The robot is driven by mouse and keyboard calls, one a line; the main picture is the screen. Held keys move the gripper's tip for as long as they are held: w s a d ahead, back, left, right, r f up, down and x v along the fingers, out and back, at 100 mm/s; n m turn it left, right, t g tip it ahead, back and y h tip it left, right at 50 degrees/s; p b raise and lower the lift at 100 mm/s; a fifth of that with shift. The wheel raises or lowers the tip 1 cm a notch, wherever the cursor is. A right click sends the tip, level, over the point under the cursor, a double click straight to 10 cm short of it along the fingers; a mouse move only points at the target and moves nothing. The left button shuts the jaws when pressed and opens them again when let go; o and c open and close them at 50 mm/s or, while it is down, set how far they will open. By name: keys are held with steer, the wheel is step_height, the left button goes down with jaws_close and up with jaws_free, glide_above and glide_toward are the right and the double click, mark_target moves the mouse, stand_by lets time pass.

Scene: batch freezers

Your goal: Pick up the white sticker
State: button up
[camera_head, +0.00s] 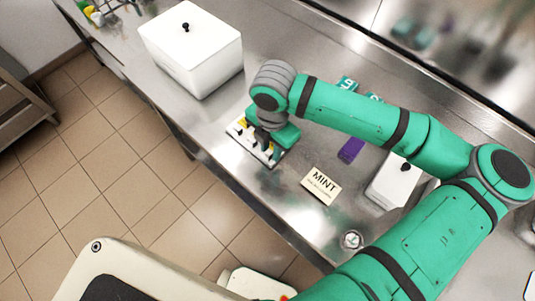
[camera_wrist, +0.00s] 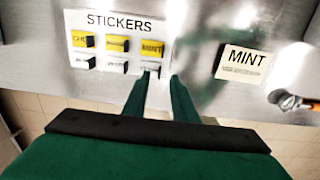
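The sticker board (camera_wrist: 95,22) carries a row of yellow blocks and, below it, a row of white blocks. The right white sticker (camera_wrist: 152,67) is partly covered by my left fingertip. The middle white sticker (camera_wrist: 115,65) and the left white sticker (camera_wrist: 82,61) show to its left. My gripper (camera_wrist: 162,77) is open, its fingers apart at the right white sticker; I cannot tell whether they touch it. In the head view my gripper (camera_head: 268,143) is low over the board (camera_head: 240,142), hiding much of it.
A cream MINT card (camera_head: 321,186) lies right of the board. A purple block (camera_head: 351,149), a small white box (camera_head: 391,184) and a round metal item (camera_head: 351,240) are farther right. A large white lidded box (camera_head: 191,50) stands at the back left. The counter's front edge is close.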

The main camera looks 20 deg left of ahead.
mark_target(271, 156)
steer(key=shift+f, duration=1.5)
steer(key=shift+w, duration=0.1)
jaws_close()
steer(key=shift+r, duration=0.1)
